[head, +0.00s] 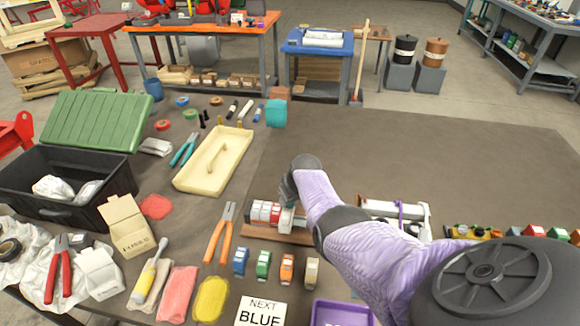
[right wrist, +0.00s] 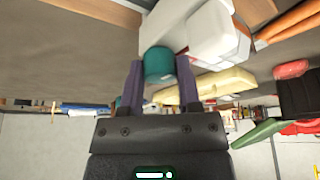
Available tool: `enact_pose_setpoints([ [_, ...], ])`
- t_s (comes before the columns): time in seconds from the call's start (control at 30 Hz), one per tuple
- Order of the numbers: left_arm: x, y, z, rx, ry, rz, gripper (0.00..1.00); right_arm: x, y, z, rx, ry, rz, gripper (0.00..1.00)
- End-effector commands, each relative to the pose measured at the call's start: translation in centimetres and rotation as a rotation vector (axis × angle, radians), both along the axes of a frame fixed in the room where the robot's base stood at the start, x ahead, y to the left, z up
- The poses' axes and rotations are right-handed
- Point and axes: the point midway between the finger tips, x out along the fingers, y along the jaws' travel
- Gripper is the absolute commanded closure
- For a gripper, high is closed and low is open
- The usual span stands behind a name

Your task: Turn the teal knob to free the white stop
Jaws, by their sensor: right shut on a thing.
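The teal knob (right wrist: 159,64) shows in the right wrist view between the two fingers of my right gripper (right wrist: 160,80), which is shut on it. The knob sits at the end of a pale housing. In the head view my right gripper (head: 288,188) is at the right end of a row of red and white blocks (head: 264,212), and it hides the knob there. A white block (right wrist: 210,32) is beside the knob in the right wrist view; I cannot tell if it is the white stop. My left gripper is not in view.
Small coloured blocks (head: 263,264) and a "NEXT BLUE" card (head: 262,312) lie in front of the row. Orange-handled pliers (head: 219,232) lie to the left, a cream tray (head: 190,178) behind. A purple bin (head: 340,314) is at the front. The mat's back right is clear.

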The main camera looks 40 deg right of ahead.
Motion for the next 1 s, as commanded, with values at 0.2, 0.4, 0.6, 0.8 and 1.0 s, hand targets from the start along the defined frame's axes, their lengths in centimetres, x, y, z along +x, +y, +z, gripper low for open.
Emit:
enact_pose_setpoints([
  [0.2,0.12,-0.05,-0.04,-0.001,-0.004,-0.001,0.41,0.03,-0.07,0.04,0.000,-0.001,0.068,1.00],
  [0.4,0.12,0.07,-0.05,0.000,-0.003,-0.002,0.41,0.02,-0.09,0.05,-0.001,-0.001,0.094,1.00],
  [0.6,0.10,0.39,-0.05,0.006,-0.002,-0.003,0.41,0.02,-0.08,0.05,-0.001,-0.001,0.098,1.00],
  [0.8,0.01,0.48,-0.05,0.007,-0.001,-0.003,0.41,0.02,-0.06,0.06,-0.002,-0.001,0.098,0.55],
  [1.0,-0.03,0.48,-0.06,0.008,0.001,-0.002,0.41,0.01,-0.06,0.04,-0.001,0.000,0.097,0.21],
])
